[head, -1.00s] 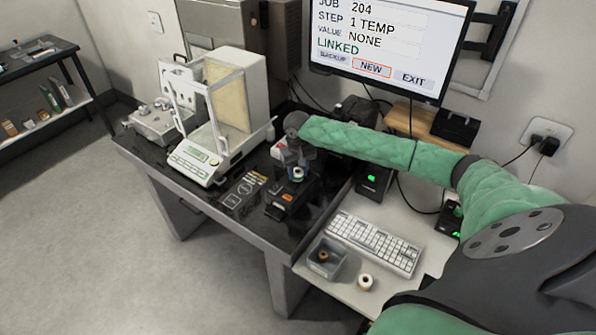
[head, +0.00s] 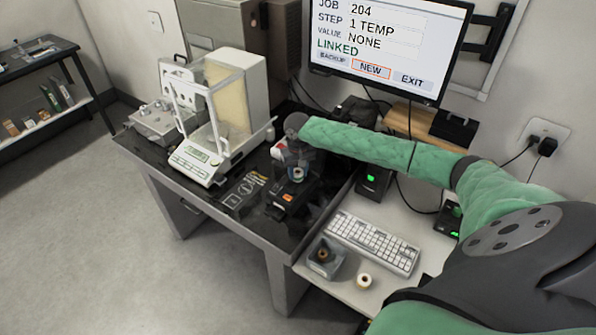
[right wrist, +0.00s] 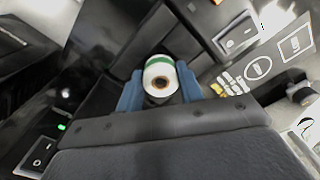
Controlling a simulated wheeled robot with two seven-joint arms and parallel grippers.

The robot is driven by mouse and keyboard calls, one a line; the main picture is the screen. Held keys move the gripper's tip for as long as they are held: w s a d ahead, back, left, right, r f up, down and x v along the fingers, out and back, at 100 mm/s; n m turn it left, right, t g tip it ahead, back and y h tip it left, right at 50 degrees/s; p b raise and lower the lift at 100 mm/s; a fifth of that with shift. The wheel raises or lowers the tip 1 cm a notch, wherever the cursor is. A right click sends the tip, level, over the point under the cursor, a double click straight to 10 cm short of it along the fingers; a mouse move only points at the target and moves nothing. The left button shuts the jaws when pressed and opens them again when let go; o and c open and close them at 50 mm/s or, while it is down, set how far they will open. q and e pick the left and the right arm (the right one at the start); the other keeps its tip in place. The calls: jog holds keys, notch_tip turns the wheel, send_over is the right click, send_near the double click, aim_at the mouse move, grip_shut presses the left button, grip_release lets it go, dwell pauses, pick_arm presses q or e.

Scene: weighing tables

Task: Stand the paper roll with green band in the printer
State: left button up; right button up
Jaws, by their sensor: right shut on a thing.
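The paper roll with green band (head: 297,175) is white with a round core hole. My right gripper (head: 297,171) is shut on it, and its blue fingertips press the roll from both sides in the right wrist view (right wrist: 160,78). The roll's end faces the wrist camera. In the head view the roll is at the black printer (head: 287,198), which has an orange button and stands on the dark table. My gripper partly hides the printer's back part. I cannot tell whether the roll touches the printer's floor. My left gripper is not in view.
A white balance (head: 197,165) stands to the left on the dark table (head: 235,222). On the light table are a keyboard (head: 373,243), a grey bin (head: 313,268) with a brown-cored roll, and another roll (head: 364,281). A monitor (head: 385,45) hangs behind.

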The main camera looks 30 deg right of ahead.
jog(key=shift+p, duration=1.15)
dwell(1.2)
jog(key=shift+f, duration=0.7)
dwell(1.0)
jog(key=o, duration=1.6)
jog(key=shift+o, duration=0.2)
